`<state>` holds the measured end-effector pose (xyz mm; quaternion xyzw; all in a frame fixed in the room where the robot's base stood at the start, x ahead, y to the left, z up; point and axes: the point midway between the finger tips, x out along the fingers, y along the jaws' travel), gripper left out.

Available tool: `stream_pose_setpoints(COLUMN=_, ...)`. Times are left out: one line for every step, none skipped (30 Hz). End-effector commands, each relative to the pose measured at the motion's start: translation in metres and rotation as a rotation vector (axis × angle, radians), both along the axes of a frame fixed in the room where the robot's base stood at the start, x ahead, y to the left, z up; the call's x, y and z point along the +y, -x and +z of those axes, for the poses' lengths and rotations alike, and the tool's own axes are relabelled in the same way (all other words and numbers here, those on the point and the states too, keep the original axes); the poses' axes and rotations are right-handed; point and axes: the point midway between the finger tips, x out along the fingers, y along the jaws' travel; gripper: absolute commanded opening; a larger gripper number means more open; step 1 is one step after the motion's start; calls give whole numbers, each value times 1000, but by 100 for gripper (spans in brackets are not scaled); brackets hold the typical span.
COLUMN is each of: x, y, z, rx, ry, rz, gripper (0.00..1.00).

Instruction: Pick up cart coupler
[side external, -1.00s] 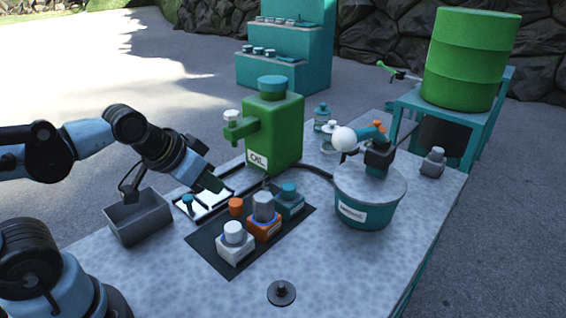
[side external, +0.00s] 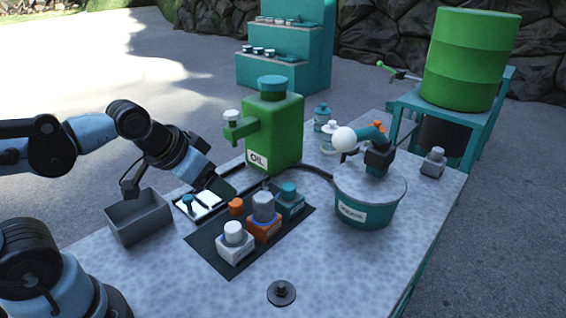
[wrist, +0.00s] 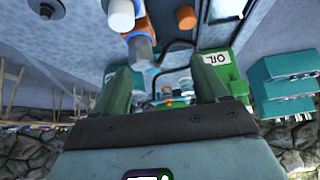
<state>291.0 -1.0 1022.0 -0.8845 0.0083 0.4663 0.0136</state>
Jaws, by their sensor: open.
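No part is clearly marked as the cart coupler, so I cannot tell which it is. On a dark mat (side external: 222,262) stand a white block with a pale cap (side external: 234,243), an orange block with a grey cap (side external: 264,218), a teal block (side external: 290,200) and an orange cylinder (side external: 236,206). My gripper (side external: 226,190) is open above the mat's back left edge, beside the orange cylinder. In the wrist view its green fingers (wrist: 161,82) are apart, with no held part visible between them. The pale cap (wrist: 120,14) and orange cylinder (wrist: 185,17) show at the top.
A grey bin (side external: 138,218) and a white tray (side external: 200,203) lie left of the mat. A green oil dispenser (side external: 274,135) stands behind it, with a black hose (side external: 318,170). A teal grease tub (side external: 368,205) is right. A black disc (side external: 281,292) lies in front on open table.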

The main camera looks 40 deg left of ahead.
Motion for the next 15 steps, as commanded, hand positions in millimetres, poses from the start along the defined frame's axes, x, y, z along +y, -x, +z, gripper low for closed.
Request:
stream_pose_setpoints(x=-2, y=-4, z=4, rx=21, ry=-16, rz=-29, gripper=73)
stream_pose_setpoints(x=-3, y=-6, z=7, rx=37, ry=-29, rz=-53, gripper=73)
stream_pose_setpoints(x=-4, y=-10, z=11, rx=65, ry=-51, rz=-92, gripper=73)
stream_pose_setpoints(x=-6, y=-13, z=15, rx=89, ry=-67, rz=-125, gripper=73)
stream_pose_setpoints(x=-7, y=-17, z=18, rx=113, ry=-85, rz=-162, gripper=73)
stream_pose_setpoints(x=-10, y=-22, z=23, rx=151, ry=-111, rz=-217, gripper=73)
stream_pose_setpoints(x=-12, y=-26, z=26, rx=178, ry=-129, rz=-260, gripper=73)
stream_pose_setpoints(x=-14, y=-29, z=29, rx=205, ry=-146, rz=-302, gripper=73)
stream_pose_setpoints(x=-16, y=-34, z=32, rx=241, ry=-167, rz=-360, gripper=73)
stream_pose_setpoints(x=-18, y=-38, z=35, rx=268, ry=-182, rz=-402, gripper=73)
stream_pose_setpoints(x=-20, y=-42, z=37, rx=294, ry=-196, rz=-447, gripper=73)
stream_pose_setpoints(x=-23, y=-47, z=40, rx=329, ry=-214, rz=-506, gripper=73)
stream_pose_setpoints(x=-25, y=-51, z=41, rx=354, ry=-226, rz=-550, gripper=73)
stream_pose_setpoints(x=-27, y=-55, z=43, rx=378, ry=-237, rz=-594, gripper=73)
stream_pose_setpoints(x=-30, y=-60, z=45, rx=409, ry=-249, rz=-649, gripper=73)
